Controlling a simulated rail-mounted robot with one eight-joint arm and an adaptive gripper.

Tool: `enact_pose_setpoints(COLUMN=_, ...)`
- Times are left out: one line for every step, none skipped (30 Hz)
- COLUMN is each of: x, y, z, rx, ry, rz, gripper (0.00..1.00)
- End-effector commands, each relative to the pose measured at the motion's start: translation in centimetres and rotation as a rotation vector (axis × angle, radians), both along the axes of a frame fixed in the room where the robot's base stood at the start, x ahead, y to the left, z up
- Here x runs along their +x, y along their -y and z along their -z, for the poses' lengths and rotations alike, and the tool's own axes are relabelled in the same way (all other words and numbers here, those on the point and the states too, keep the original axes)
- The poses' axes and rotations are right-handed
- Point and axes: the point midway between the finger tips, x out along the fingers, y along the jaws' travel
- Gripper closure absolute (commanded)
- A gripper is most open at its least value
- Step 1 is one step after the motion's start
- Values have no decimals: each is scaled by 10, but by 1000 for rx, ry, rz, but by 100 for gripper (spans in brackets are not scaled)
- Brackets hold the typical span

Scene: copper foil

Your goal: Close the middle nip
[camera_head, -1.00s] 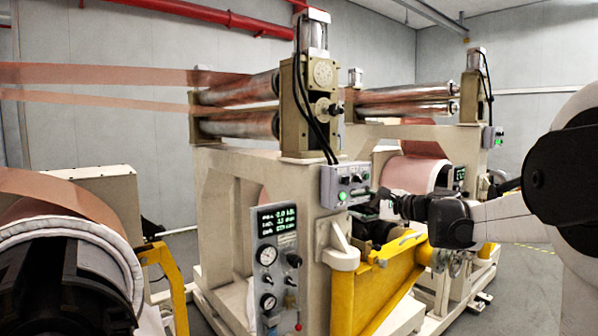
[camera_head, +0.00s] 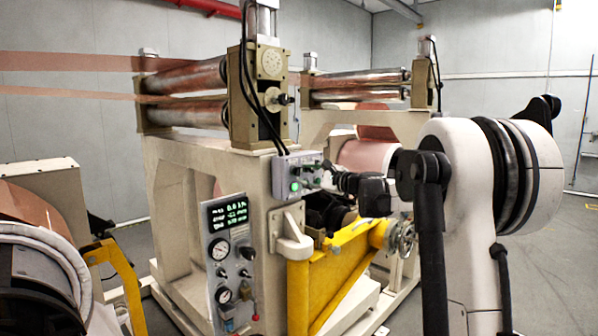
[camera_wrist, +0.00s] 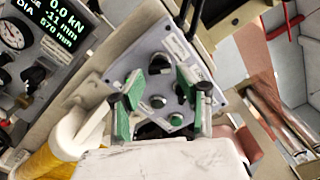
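The near nip stand has an upper steel roller (camera_head: 188,77) and a lower roller (camera_head: 188,112), with a visible gap between them. A grey control box (camera_head: 285,172) is mounted on its frame, with a lit green button (camera_head: 294,186). The box's face fills the middle of the wrist view (camera_wrist: 150,52), with several dark knobs or buttons. My gripper (camera_head: 330,180) is at the box's right side. In the wrist view my gripper (camera_wrist: 160,90) has its green-padded fingers apart around a round control (camera_wrist: 157,102). I cannot tell whether it touches the panel.
A gauge panel (camera_head: 230,265) with a display reading about 0.0 kN stands below the box. A yellow arm (camera_head: 340,270) with a handwheel (camera_head: 401,238) juts out below my gripper. Another nip stand (camera_head: 355,95) is behind. Open floor lies at the right.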

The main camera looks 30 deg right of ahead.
Motion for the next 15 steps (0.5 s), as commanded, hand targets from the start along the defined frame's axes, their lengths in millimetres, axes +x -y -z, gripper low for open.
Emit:
enact_pose_setpoints(x=8, y=-4, z=-1, rx=0, ry=0, rz=-2, gripper=67)
enact_pose_setpoints(x=12, y=-5, z=-1, rx=0, ry=0, rz=-2, gripper=67)
enact_pose_setpoints(x=17, y=-6, z=-1, rx=0, ry=0, rz=-1, gripper=67)
enact_pose_setpoints(x=20, y=-8, z=-1, rx=0, ry=0, rz=-1, gripper=67)
enact_pose_setpoints(x=23, y=-9, z=-1, rx=0, ry=0, rz=-1, gripper=67)
enact_pose_setpoints(x=26, y=-10, z=-1, rx=0, ry=0, rz=-1, gripper=67)
enact_pose_setpoints(x=28, y=-11, z=-1, rx=0, ry=0, rz=-1, gripper=67)
enact_pose_setpoints(x=30, y=-11, z=-1, rx=0, ry=0, rz=-1, gripper=67)
enact_pose_setpoints(x=32, y=-12, z=-1, rx=0, ry=0, rz=-1, gripper=67)
enact_pose_setpoints(x=32, y=-12, z=0, rx=0, ry=0, rz=0, gripper=67)
enact_pose_setpoints(x=33, y=-12, z=0, rx=0, ry=0, rz=0, gripper=67)
enact_pose_setpoints(x=34, y=-12, z=0, rx=0, ry=0, rz=0, gripper=67)
enact_pose_setpoints(x=34, y=-13, z=0, rx=0, ry=0, rz=0, gripper=67)
enact_pose_setpoints(x=34, y=-12, z=0, rx=0, ry=0, rz=0, gripper=67)
enact_pose_setpoints(x=34, y=-13, z=0, rx=0, ry=0, rz=0, gripper=67)
